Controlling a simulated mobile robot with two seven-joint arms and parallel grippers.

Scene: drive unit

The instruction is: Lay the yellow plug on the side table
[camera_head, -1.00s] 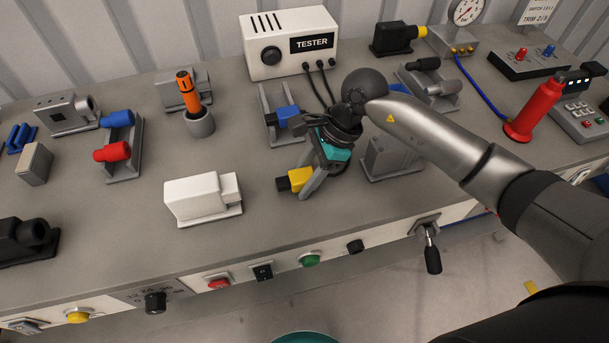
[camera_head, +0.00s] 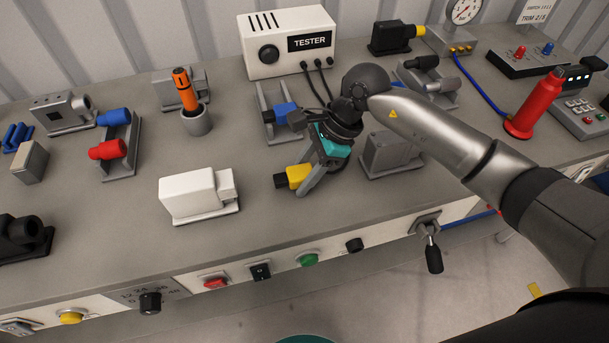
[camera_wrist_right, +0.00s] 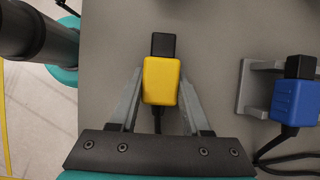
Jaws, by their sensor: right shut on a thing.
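The yellow plug (camera_head: 297,177) has a black nose and a dark cable at its rear. My right gripper (camera_head: 306,180) is shut on it, over the front part of the grey bench. In the right wrist view the plug (camera_wrist_right: 160,82) sits between the two grey fingers (camera_wrist_right: 160,95), its black nose pointing away from the gripper. I cannot tell whether the plug touches the bench top. My left gripper is not in view. I cannot make out a side table for certain; a teal round surface (camera_head: 305,339) shows at the bottom edge.
A white block-shaped unit (camera_head: 200,196) stands left of the plug. A blue plug (camera_head: 286,113) sits in a grey holder behind it. The tester (camera_head: 290,42) stands at the back with cables. A red cylinder (camera_head: 535,105) is at right. A lever (camera_head: 433,255) sticks out from the bench front.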

